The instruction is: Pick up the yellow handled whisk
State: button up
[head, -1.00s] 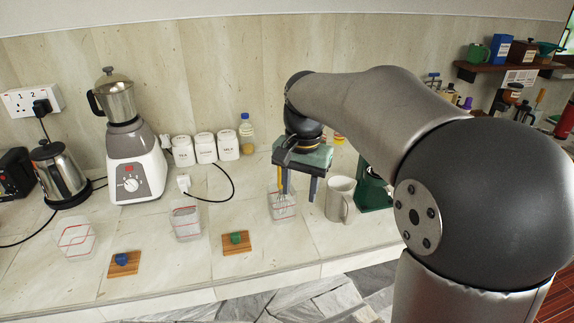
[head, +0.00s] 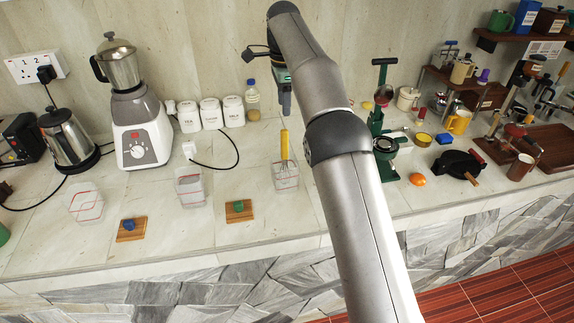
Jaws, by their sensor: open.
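The yellow-handled whisk (head: 285,146) stands upright in a clear square container (head: 287,182) on the counter, its handle rising above the rim and its lower part inside. My gripper (head: 286,108) points down, raised above the counter and just above the top of the handle in the picture. It is open and holds nothing. It is seen partly side-on, and my arm covers part of it. I cannot tell how far it is from the whisk in depth.
Two more clear containers (head: 191,188) (head: 86,204) stand to the left. Small boards with a green block (head: 238,205) and a blue block (head: 128,224) lie in front. A blender (head: 138,130) and white canisters (head: 211,114) stand behind. A green press (head: 385,145) stands right of my arm.

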aim_at(285, 131)
notch_tip(285, 131, down, 8)
jog(key=shift+w+f+p, duration=0.15)
jog(key=shift+f+p, duration=0.35)
jog(key=shift+f, duration=2.15)
grip_shut()
